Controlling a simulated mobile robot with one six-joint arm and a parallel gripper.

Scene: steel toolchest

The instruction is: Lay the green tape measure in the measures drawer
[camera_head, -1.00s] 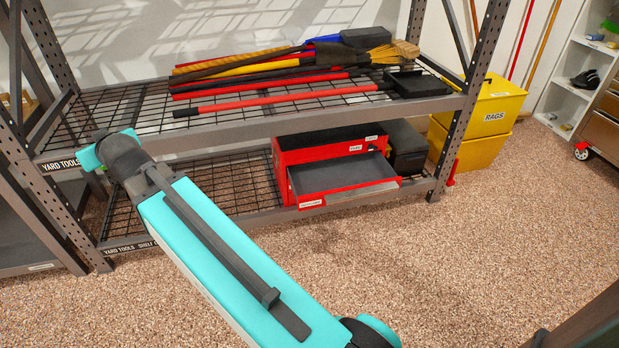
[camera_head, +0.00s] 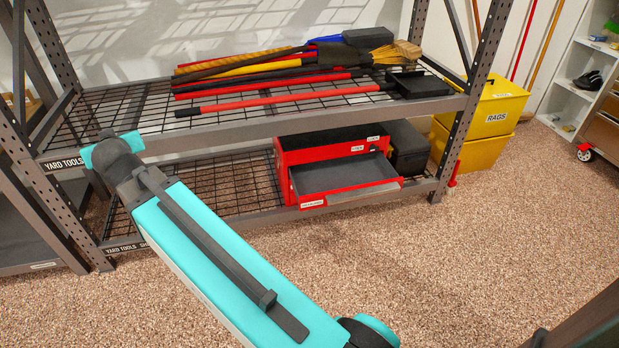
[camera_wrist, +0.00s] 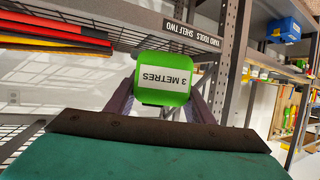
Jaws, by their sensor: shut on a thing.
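A green tape measure (camera_wrist: 162,72) with a white "3 METRES" label sits between the jaws of my gripper (camera_wrist: 163,92) in the wrist view. My gripper is shut on it and holds it in the air near the shelf rack. In the head view the gripper and the tape measure are hidden; only my turquoise arm shows. A red toolchest (camera_head: 335,145) stands on the lower shelf with one drawer (camera_head: 340,180) pulled open. The open drawer looks empty. Its front label is too small to read.
The steel rack (camera_head: 260,124) has an upper shelf with long-handled tools (camera_head: 290,98) and a broom. A black case (camera_head: 407,147) stands right of the toolchest. Yellow rags bins (camera_head: 495,115) stand beyond the right post. The floor in front (camera_head: 430,265) is clear.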

